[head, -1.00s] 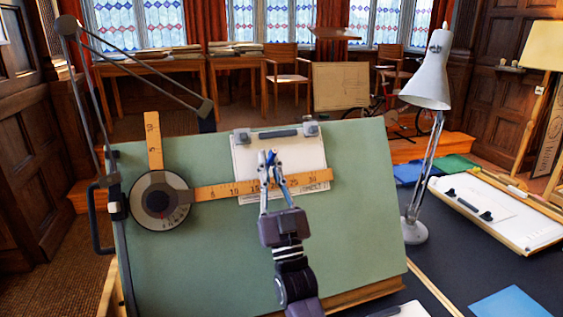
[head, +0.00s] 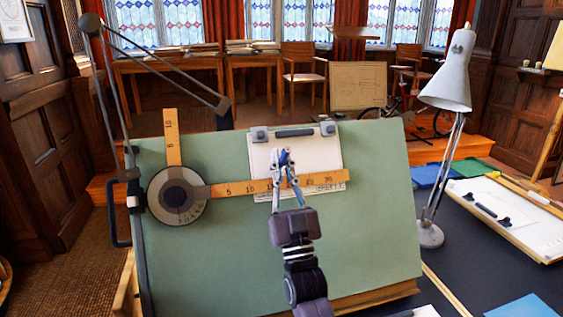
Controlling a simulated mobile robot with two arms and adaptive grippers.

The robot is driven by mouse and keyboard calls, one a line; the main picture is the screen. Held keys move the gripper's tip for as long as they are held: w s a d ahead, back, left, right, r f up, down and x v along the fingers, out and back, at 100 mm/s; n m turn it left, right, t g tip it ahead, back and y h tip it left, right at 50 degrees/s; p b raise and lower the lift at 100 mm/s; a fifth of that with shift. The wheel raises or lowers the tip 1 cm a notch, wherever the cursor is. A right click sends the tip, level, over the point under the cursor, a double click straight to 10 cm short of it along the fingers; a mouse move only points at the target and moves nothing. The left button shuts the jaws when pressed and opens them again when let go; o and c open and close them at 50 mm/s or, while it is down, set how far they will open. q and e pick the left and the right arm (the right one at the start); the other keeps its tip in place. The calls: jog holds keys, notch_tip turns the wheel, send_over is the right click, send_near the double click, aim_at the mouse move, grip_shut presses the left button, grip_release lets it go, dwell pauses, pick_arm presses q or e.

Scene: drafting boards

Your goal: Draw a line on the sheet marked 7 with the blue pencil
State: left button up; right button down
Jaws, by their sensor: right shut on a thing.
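A white sheet (head: 325,157) is clipped near the top of the tilted green drafting board (head: 375,230). I cannot read a 7 on it. My right gripper (head: 284,165) is in front of the sheet, its fingers shut on the blue pencil (head: 285,155). Only a small blue part of the pencil shows between the fingertips. I cannot tell whether its tip touches the paper, and no drawn line is clear. My left gripper is not in view.
A wooden ruler (head: 230,189) from a round drafting head (head: 177,196) crosses the sheet's lower part behind my gripper. A white lamp (head: 449,80) stands right of the board. Another board with a white sheet (head: 530,235) lies farther right on the dark table.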

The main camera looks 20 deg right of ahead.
jog(key=shift+w+f+b, duration=0.25)
jog(key=shift+w+b, duration=0.15)
dwell(0.8)
jog(key=shift+d, duration=0.25)
jog(key=shift+d, duration=0.25)
jog(key=shift+d, duration=0.2)
dwell(0.5)
jog(key=shift+d, duration=0.4)
jog(key=shift+s+d+p, duration=0.1)
jog(key=shift+d+p, duration=0.35)
jog(key=shift+d, duration=1.35)
dwell(1.1)
jog(key=shift+d, duration=0.25)
jog(key=shift+d, duration=0.2)
jog(key=shift+d, duration=0.25)
